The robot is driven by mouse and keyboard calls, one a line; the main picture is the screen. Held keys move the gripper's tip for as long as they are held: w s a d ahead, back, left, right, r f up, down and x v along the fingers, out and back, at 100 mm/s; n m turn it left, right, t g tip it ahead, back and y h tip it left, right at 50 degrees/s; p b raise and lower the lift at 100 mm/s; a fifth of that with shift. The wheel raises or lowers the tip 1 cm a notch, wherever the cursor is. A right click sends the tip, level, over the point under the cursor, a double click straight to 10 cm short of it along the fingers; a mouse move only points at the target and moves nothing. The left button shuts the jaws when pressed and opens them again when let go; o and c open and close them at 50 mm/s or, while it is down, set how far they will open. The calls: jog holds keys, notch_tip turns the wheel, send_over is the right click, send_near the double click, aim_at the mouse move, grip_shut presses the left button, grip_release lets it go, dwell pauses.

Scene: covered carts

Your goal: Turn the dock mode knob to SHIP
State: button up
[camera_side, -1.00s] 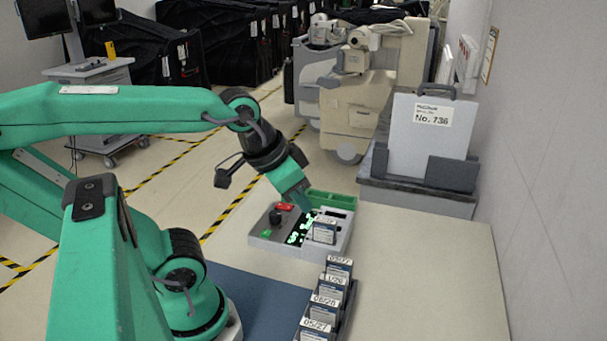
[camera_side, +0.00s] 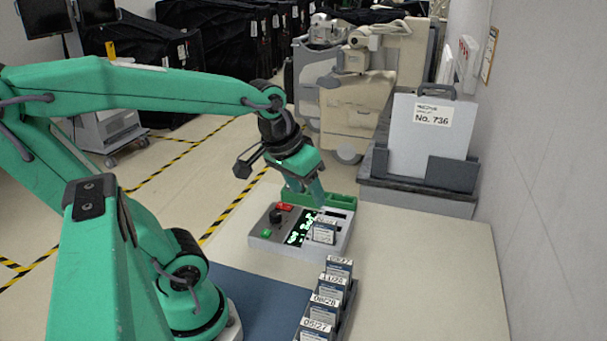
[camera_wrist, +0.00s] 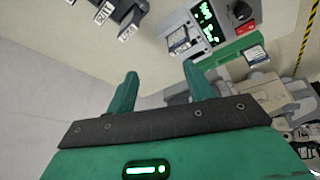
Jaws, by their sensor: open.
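The dock (camera_side: 268,243) is a light grey box on the table with a lit green display (camera_side: 300,230), a red button (camera_side: 285,206) and a green button (camera_side: 266,233). Its dark round mode knob (camera_side: 275,216) is at the left part of the top. In the wrist view the knob (camera_wrist: 239,12) is at the top edge, and its pointer setting is too small to read. A labelled cartridge (camera_side: 323,234) sits in the dock. My gripper (camera_side: 310,198) is open and empty, above the dock's far side and right of the knob. In the wrist view its fingers (camera_wrist: 160,72) are apart.
A green tray (camera_side: 340,200) lies behind the dock and holds a cartridge (camera_wrist: 256,53). A rack of several dated cartridges (camera_side: 330,300) stands at the front. A grey holder (camera_side: 455,173) with a No. 736 panel (camera_side: 425,145) is at the back right. The table's right side is clear.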

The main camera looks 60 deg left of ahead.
jog(key=w+a+f+n+g, duration=0.1)
jog(key=a+f+n, duration=0.15)
jog(key=a, duration=0.25)
jog(key=w+a+f+n+g, duration=0.2)
jog(key=a+n, duration=0.2)
jog(key=a, duration=0.2)
jog(key=n+g, duration=0.1)
jog(key=n, duration=0.5)
send_over(275, 213)
jog(key=shift+h, duration=0.4)
notch_tip(275, 213, down, 7)
jog(key=shift+f, duration=0.15)
jog(key=shift+f, duration=3.75)
jog(key=shift+c, duration=0.4)
jog(key=c, duration=0.9)
jog(key=shift+m, duration=0.25)
